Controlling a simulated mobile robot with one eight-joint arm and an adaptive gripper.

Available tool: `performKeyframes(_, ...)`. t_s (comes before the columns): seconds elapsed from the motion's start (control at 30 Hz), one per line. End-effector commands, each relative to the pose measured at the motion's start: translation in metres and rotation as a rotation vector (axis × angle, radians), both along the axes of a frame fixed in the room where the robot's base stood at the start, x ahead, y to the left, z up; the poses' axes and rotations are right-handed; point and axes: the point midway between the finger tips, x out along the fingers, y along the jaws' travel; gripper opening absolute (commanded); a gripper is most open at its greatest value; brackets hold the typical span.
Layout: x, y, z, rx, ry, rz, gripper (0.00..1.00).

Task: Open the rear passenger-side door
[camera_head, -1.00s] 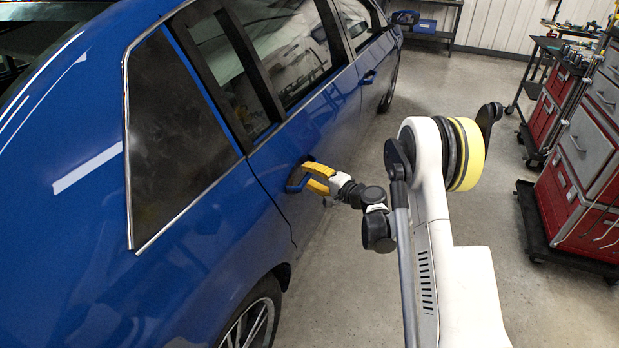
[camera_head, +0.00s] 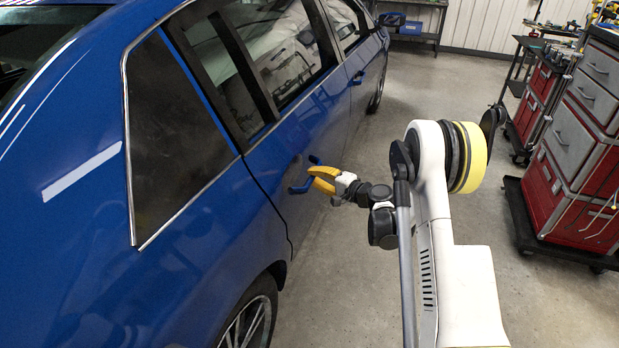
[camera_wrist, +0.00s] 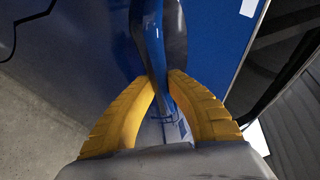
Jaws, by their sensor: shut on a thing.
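The blue car's rear side door (camera_head: 310,128) fills the space ahead of the rear wheel. It looks flush with the body, with a thin dark seam at its rear edge. Its blue handle (camera_head: 298,189) stands out from the panel. My gripper (camera_head: 316,180) has yellow fingers and is shut on the handle. In the wrist view, the handle (camera_wrist: 153,42) runs between the fingertips of my gripper (camera_wrist: 163,80), with a dark recess behind it. The fingers hide part of the handle.
Red and grey tool cabinets (camera_head: 580,140) stand on a dark wheeled base at the right. A workbench (camera_head: 415,20) is at the back wall. The concrete floor (camera_head: 340,290) beside the car is clear around my arm. The rear wheel (camera_head: 248,318) is below the door's rear edge.

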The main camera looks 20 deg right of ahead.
Motion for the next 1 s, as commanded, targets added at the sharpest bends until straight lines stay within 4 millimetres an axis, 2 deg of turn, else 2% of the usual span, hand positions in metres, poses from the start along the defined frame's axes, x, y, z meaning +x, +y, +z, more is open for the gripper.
performKeyframes(0.17,-0.002,-0.007,-0.001,-0.001,0.002,0.007,0.00)
performKeyframes(0.27,-0.009,-0.027,-0.001,-0.003,0.004,0.026,0.00)
performKeyframes(0.6,-0.049,-0.122,-0.001,-0.003,0.001,0.102,0.00)
performKeyframes(1.0,-0.081,-0.238,-0.001,-0.001,0.000,0.104,0.00)
